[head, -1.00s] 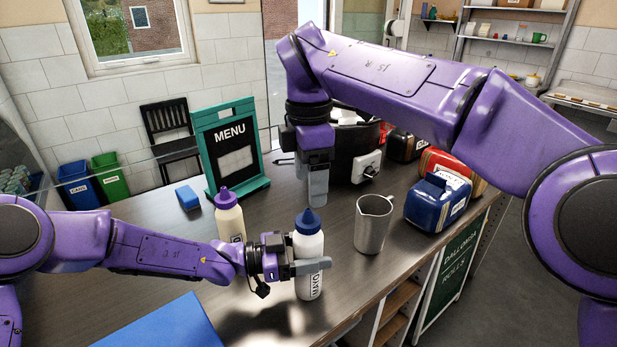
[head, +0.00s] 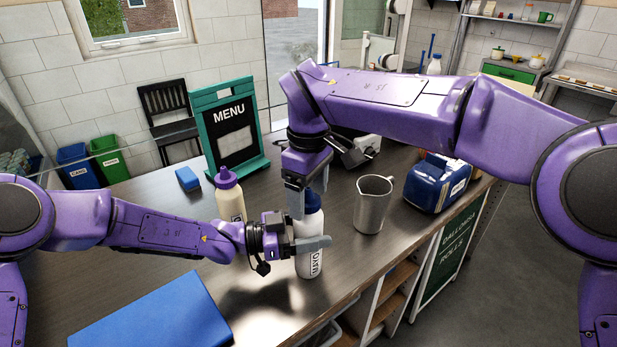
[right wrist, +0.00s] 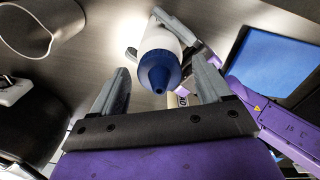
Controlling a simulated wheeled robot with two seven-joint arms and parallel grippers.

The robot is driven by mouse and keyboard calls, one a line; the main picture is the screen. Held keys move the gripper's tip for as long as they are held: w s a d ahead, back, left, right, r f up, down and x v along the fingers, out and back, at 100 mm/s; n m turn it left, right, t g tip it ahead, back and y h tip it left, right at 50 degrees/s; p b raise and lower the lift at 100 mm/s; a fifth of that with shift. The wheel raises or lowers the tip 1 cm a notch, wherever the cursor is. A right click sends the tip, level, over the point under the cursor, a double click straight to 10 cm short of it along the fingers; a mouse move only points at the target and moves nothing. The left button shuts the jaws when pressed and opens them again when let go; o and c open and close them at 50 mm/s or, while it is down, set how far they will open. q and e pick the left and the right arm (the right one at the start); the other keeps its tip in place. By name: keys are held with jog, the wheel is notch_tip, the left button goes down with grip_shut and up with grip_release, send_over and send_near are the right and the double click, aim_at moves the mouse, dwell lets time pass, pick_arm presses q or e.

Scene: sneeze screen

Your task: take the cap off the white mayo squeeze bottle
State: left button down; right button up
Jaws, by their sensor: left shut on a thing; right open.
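The white mayo bottle (head: 311,268) stands upright at the front of the counter, with its blue pointed cap (head: 314,202) on top. My left gripper (head: 305,246) is shut on the bottle's body from the left. My right gripper (head: 298,205) points down at the cap and partly hides it in the head view. In the right wrist view its two fingers are open, with the cap (right wrist: 158,74) between and beyond them and gaps on both sides. The white bottle (right wrist: 160,40) also shows there.
A cream bottle with a purple cap (head: 229,196) stands just behind my left gripper. A metal jug (head: 373,205) stands to the right, with a blue dispenser (head: 437,184) beyond it. A green menu board (head: 228,127) stands behind. A blue board (head: 150,312) lies at front left.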

pick_arm(q)
jog(key=shift+s+f, duration=0.15)
jog(key=shift+f, duration=0.2)
pick_arm(e)
jog(key=c, duration=1.1)
jog(key=shift+o, duration=0.2)
jog(key=n, duration=0.3)
jog(key=shift+f+n, duration=0.1)
jog(key=shift+n, duration=0.2)
jog(key=n, duration=0.6)
jog(key=shift+a, duration=0.1)
jog(key=n, duration=0.6)
jog(key=shift+n, duration=0.4)
jog(key=n, duration=0.9)
jog(key=shift+s+a, duration=0.1)
jog(key=n, duration=0.3)
pick_arm(q)
jog(key=shift+a, duration=0.1)
pick_arm(e)
jog(key=n, duration=0.6)
jog(key=shift+n, duration=0.4)
jog(key=n, duration=0.5)
jog(key=shift+s, duration=0.1)
jog(key=n, duration=0.3)
jog(key=shift+r, duration=0.35)
